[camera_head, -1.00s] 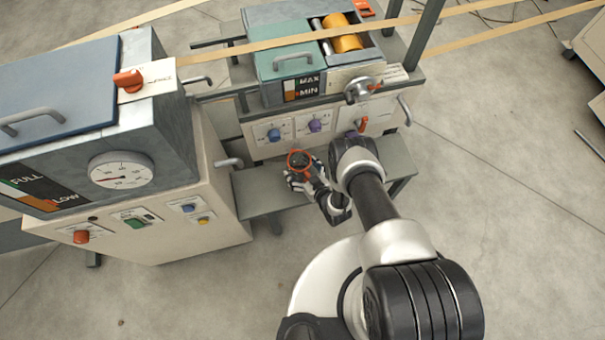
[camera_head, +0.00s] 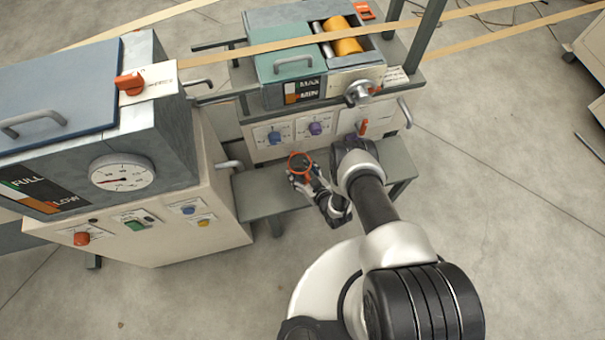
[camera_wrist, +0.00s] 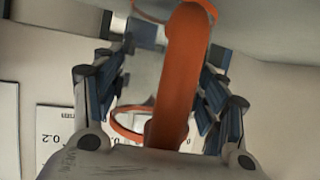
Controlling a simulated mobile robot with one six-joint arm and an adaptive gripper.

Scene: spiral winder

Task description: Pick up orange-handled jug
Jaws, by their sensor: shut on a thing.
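The orange-handled jug (camera_head: 301,161) shows in the head view as an orange ring with a dark inside, above the grey bench shelf under the machine's knob panel. In the wrist view its orange handle (camera_wrist: 184,70) runs between my fingers, with orange bands above and below around a clear body. My gripper (camera_head: 303,180) is shut on the jug, with its fingers on both sides of the handle in the wrist view. I cannot tell whether the jug touches the shelf; its base is hidden.
The grey shelf (camera_head: 262,194) is otherwise bare. Behind it stands the machine front with a blue knob (camera_head: 274,136), a purple knob (camera_head: 316,128) and a red lever (camera_head: 363,127). A large cabinet with a gauge (camera_head: 122,173) stands close on the left. Open floor lies to the right.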

